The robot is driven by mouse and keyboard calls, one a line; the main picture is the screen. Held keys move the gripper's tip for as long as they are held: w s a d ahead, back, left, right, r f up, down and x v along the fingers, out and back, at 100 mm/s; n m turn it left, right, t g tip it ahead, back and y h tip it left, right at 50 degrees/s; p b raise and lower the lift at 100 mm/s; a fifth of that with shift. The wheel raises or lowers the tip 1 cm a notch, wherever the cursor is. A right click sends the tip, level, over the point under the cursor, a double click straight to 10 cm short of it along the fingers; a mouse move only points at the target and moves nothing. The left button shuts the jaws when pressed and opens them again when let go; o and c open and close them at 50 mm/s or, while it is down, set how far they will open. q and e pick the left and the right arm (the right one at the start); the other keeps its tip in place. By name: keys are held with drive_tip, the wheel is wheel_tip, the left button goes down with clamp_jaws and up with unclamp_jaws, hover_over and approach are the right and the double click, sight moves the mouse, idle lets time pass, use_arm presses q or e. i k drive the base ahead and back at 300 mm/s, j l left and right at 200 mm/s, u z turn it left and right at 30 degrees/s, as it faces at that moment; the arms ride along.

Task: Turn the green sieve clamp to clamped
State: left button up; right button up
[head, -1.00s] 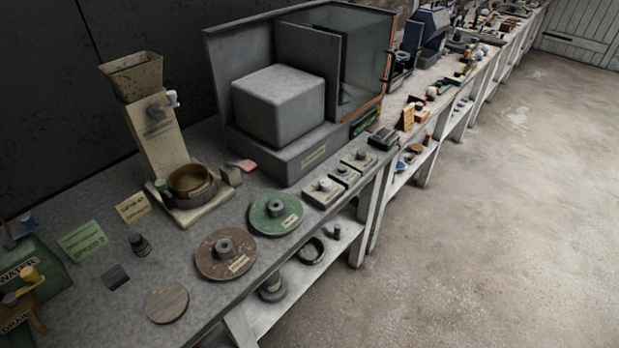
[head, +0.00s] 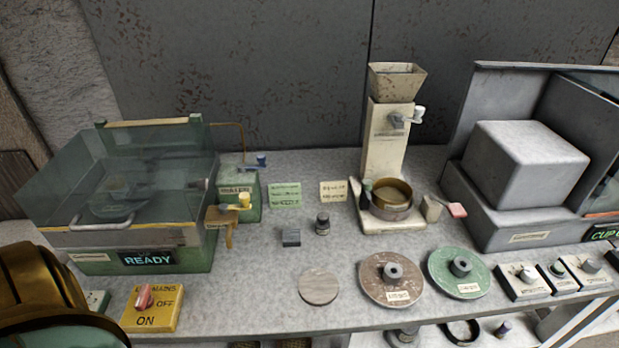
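The sieve (head: 388,214) is a round brass and grey ring on the cream base of the hopper stand (head: 384,145), right of centre. A small dark green piece (head: 367,187) stands at the left edge of the sieve and looks like the green sieve clamp. It is too small to tell whether it is set to clamped. Neither of my grippers shows in the head view.
Left stands a green clear-walled tank with a READY sign (head: 147,258). A yellow mains switch (head: 153,308) is in front. A brown disc (head: 391,278) and a green disc (head: 460,272) lie before the stand. A grey block machine (head: 525,165) stands right.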

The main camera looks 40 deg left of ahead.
sight(366, 184)
drive_tip(key=u, duration=0.7)
drive_tip(key=l+z, duration=0.2)
drive_tip(key=l, duration=0.2)
drive_tip(key=i+l+z, duration=0.25)
drive_tip(key=l, duration=0.15)
drive_tip(key=k, duration=0.1)
